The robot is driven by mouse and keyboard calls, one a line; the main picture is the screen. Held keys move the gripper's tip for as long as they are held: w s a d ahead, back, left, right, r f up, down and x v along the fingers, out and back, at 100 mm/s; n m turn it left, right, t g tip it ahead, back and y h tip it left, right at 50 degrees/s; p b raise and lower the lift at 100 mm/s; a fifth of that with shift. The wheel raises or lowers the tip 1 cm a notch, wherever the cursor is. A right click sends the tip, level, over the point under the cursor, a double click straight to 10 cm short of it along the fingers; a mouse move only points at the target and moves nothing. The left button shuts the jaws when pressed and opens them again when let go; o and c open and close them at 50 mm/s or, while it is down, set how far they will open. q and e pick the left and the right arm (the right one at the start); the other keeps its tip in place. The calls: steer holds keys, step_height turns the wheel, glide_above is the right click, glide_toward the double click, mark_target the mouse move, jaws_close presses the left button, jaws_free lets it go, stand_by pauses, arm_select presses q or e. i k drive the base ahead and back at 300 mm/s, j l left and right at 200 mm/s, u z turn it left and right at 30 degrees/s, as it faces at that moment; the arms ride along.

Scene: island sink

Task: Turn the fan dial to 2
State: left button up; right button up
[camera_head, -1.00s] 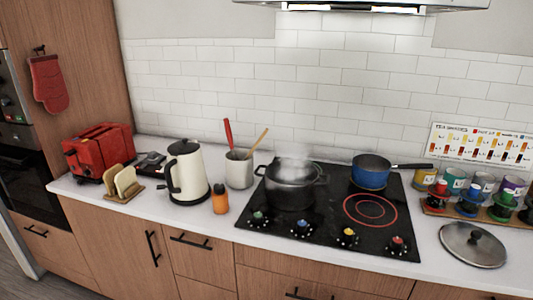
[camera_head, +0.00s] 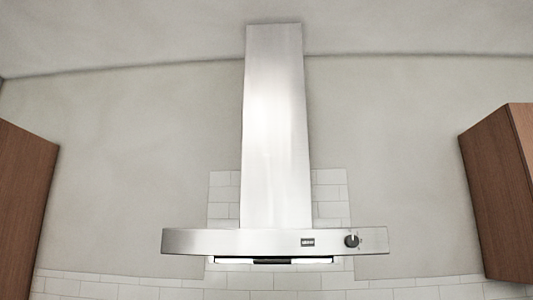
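The fan dial (camera_head: 351,241) is a small dark round knob on the right part of the range hood's front panel. Small marks lie around its right side, but they are too small to read, and I cannot tell its setting. The steel range hood (camera_head: 225,241) has a wide front panel and a tall chimney (camera_head: 275,125) going up to the ceiling. Neither of my grippers is in view.
A wooden wall cabinet (camera_head: 22,205) stands at the left edge and another wooden cabinet (camera_head: 503,195) at the right. White tiles (camera_head: 190,289) run below and behind the hood. The space around the hood front looks clear. The stove and counter are out of view.

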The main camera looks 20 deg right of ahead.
mark_target(351, 241)
steer(key=l+u, duration=0.4)
steer(key=l, duration=1.3)
steer(key=k, duration=0.05)
